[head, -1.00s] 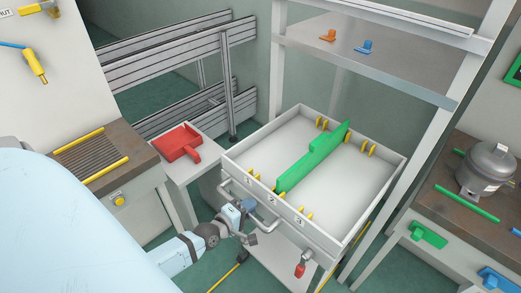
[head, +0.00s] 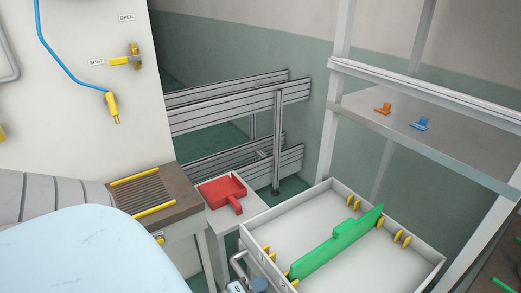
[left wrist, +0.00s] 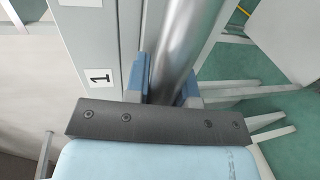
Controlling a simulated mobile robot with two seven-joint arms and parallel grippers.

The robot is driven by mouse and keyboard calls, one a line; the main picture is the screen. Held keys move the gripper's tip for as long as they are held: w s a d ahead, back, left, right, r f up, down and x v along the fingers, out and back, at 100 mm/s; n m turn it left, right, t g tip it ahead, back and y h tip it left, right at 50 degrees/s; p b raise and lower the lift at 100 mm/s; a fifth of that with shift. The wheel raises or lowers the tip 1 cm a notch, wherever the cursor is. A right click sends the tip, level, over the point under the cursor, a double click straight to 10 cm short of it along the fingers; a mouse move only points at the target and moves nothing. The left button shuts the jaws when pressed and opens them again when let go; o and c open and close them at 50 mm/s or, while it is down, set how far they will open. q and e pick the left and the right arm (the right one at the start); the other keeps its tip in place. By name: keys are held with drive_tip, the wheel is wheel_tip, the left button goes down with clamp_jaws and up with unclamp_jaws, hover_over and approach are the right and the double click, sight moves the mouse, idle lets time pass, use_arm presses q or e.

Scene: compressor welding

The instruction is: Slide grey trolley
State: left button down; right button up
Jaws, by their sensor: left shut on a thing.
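The grey trolley (head: 290,216) stands at the lower right of the head view, with its lower part cut off by the picture edge. A long green divider (head: 335,245) stands across its tray between yellow pegs. My left gripper (head: 246,288) is at the trolley's front, at the bottom edge of the head view. In the left wrist view, its blue fingers (left wrist: 166,85) are shut around the round metal handle bar (left wrist: 185,35). The trolley's panel with label 1 (left wrist: 98,76) shows beside the bar. My right gripper is out of view.
A side table with a red tray (head: 222,190) stands close left of the trolley. Metal rails (head: 235,92) stand behind, and a tall shelf frame (head: 440,125) with orange and blue parts rises behind right. A brown-topped bench (head: 185,190) is at left.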

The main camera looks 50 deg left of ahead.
use_arm(q)
drive_tip(key=c, duration=1)
unclamp_jaws()
drive_tip(key=v, duration=1.3)
drive_tip(key=shift+s+a, duration=0.15)
drive_tip(key=shift+s, duration=0.25)
